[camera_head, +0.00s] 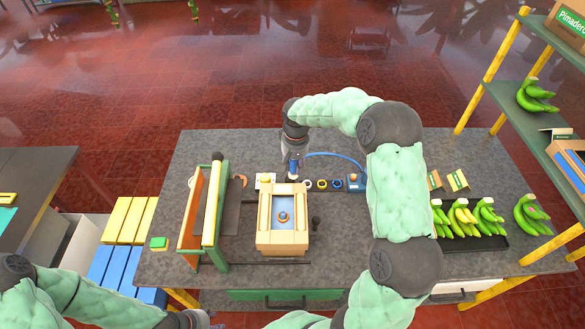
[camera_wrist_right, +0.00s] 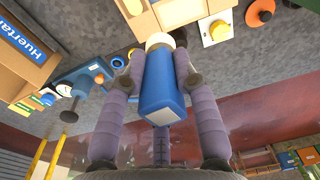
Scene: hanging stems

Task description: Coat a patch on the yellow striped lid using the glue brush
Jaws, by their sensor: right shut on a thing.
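My right gripper (camera_head: 293,168) hangs over the counter, just behind the open-topped crate. In the right wrist view its two padded fingers (camera_wrist_right: 160,62) are shut on a blue body with a pale tip, which looks like the glue brush (camera_wrist_right: 164,95). In the head view the brush (camera_head: 294,163) shows as a small blue-and-white piece. I cannot pick out a yellow striped lid for certain; a row of small rings, one yellow (camera_head: 322,184), lies right of the gripper. My left arm enters at the bottom left; its gripper (camera_head: 195,319) is partly cut off, and its jaws are unclear.
A blue hose arcs from near the right gripper to a blue box (camera_head: 355,182). The pale crate (camera_head: 262,240) has a blue inside. A green-and-orange frame (camera_head: 212,215) stands left of it. A black tray (camera_head: 492,243) of bananas lies right. The counter's back left is clear.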

